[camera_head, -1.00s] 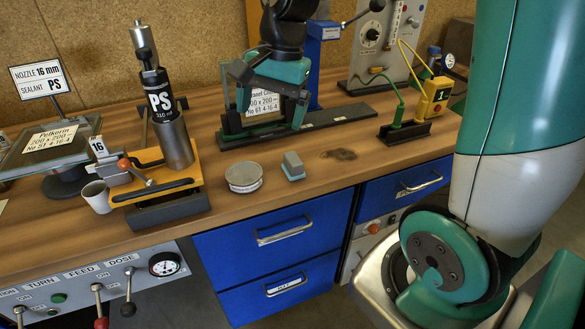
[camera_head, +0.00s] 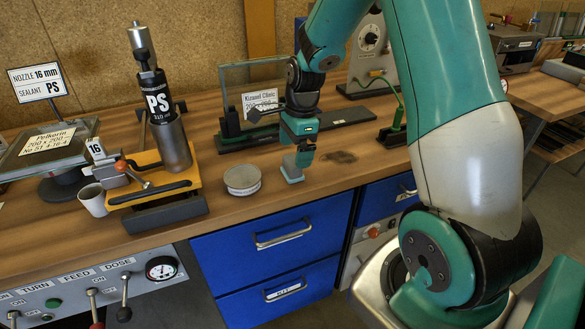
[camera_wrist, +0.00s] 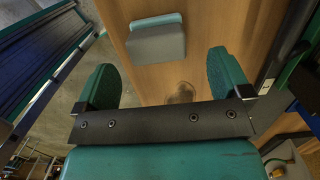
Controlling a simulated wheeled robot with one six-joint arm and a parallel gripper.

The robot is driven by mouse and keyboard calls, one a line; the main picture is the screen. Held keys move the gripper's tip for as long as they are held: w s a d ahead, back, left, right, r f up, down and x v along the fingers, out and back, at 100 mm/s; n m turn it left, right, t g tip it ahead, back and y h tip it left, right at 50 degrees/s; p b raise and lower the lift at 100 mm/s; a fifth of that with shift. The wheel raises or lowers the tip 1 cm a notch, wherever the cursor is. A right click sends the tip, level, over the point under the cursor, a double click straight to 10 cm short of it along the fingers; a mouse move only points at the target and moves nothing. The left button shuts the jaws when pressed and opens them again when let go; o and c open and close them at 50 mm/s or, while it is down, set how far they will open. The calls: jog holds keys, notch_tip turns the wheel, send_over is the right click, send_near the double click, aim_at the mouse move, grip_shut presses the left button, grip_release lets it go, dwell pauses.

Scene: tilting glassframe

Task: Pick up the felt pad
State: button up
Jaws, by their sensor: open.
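The felt pad (camera_head: 291,171) is a small grey block with a pale teal base, on the wooden bench near its front edge. My gripper (camera_head: 298,148) is just above it and partly hides it, pointing down. In the wrist view the felt pad (camera_wrist: 157,44) shows whole, with its teal strip at the far side. It lies beyond my two teal fingers, sideways within the gap between them. My gripper (camera_wrist: 164,82) is open with nothing between the fingers. I see no contact with the pad.
A round tin (camera_head: 242,180) stands left of the pad. A glass pane in a dark frame (camera_head: 230,140) stands behind. A yellow stand (camera_head: 150,185) with the PS cartridge (camera_head: 160,105) and a white cup (camera_head: 93,200) are further left. The bench right of the pad is clear, with a dark stain.

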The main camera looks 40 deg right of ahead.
aim_at(292, 160)
jog(key=f, duration=0.2)
jog(key=a+f, duration=0.1)
jog(key=f, duration=0.2)
jog(key=shift+f+p, duration=0.3)
jog(key=c, duration=1.1)
jog(key=shift+o, duration=0.2)
jog(key=shift+r, duration=0.1)
notch_tip(292, 160, up, 20)
